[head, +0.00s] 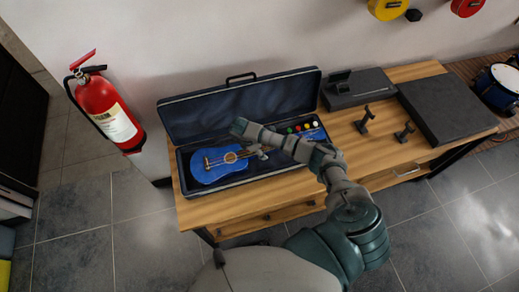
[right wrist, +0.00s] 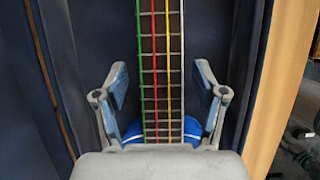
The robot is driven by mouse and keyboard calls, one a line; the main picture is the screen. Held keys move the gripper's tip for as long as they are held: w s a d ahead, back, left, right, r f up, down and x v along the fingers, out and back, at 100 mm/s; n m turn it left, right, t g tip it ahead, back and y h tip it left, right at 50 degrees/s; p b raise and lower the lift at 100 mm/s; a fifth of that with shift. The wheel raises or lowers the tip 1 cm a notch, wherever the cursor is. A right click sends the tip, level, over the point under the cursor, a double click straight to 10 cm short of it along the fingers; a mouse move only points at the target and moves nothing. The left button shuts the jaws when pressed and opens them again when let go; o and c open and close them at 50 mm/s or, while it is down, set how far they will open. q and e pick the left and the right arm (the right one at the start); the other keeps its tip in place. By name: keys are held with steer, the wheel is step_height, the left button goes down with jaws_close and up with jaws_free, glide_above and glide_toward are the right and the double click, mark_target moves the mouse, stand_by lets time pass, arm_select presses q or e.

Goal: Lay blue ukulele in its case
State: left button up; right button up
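The blue ukulele (head: 208,166) lies in the open dark case (head: 195,108), with its body at the left and its neck pointing right. My right gripper (head: 262,154) is low over the case, by the neck. In the right wrist view the fretted neck (right wrist: 161,60) with coloured strings runs between the two spread fingers of my right gripper (right wrist: 160,92), with gaps on both sides. Part of the blue body shows behind the palm. My forearm hides part of the case in the head view. My left gripper is not in view.
The case stands on a wooden table (head: 372,150), with its lid raised at the back. Small coloured items (head: 305,126) lie at its right end. Black stands (head: 364,120) and a dark closed case (head: 448,108) are to the right. A fire extinguisher (head: 104,106) is at the left.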

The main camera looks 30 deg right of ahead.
steer(key=shift+d, duration=0.15)
steer(key=shift+r, duration=0.1)
steer(key=v, duration=1.1)
steer(key=shift+w+a, duration=0.15)
steer(key=shift+a, duration=0.2)
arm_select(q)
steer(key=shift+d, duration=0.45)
arm_select(e)
steer(key=shift+d+r, duration=0.15)
steer(key=shift+r, duration=0.15)
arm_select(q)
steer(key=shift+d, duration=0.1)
arm_select(e)
steer(key=shift+d, duration=0.15)
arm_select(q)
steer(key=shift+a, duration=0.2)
arm_select(e)
steer(key=shift+a, duration=0.35)
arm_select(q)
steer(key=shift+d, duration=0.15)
arm_select(e)
steer(key=shift+o, duration=0.2)
steer(key=shift+d, duration=0.25)
